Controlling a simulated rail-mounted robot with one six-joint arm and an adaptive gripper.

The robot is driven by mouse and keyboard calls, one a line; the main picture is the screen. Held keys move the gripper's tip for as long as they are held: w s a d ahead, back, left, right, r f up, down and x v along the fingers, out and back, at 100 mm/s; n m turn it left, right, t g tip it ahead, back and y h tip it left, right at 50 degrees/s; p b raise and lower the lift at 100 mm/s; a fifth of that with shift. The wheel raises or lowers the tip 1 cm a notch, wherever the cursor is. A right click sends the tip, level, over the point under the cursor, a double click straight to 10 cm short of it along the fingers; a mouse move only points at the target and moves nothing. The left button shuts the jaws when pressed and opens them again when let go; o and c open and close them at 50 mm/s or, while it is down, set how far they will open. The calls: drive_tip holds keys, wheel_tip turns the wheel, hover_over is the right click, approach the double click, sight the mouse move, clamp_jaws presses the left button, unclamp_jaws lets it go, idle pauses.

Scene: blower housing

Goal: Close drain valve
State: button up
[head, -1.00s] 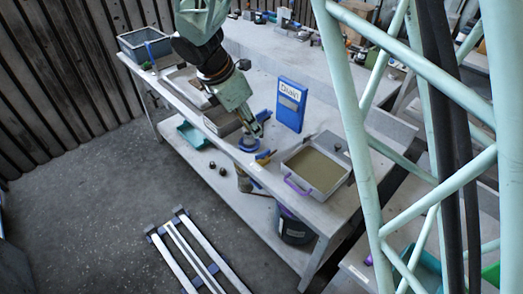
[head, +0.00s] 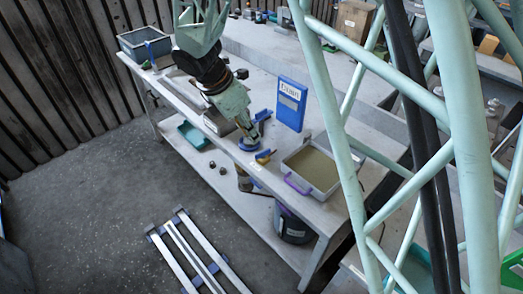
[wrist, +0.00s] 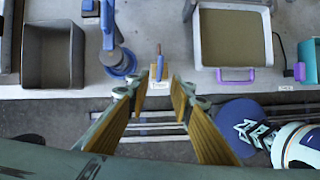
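A small valve-like fitting with a blue upright lever (wrist: 160,68) and a pale labelled tag (wrist: 158,87) sits at the bench's front edge. In the head view my gripper (head: 250,138) is low over the front edge, just left of the fitting. I cannot tell whether it touches anything.
A sand-coloured tray (head: 313,168) with a purple handle stands right of the fitting. A blue labelled panel (head: 291,104) stands behind. A blue tool with a round base (wrist: 117,60) and a grey bin (wrist: 52,55) are left. A blue round lid (wrist: 240,122) is below the edge.

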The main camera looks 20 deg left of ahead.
sight(263, 151)
drive_tip(key=b+x, duration=0.1)
drive_tip(key=x, duration=1)
drive_tip(key=shift+d+f, duration=0.1)
drive_tip(key=shift+f, duration=0.2)
drive_tip(key=shift+c, duration=0.4)
clamp_jaws()
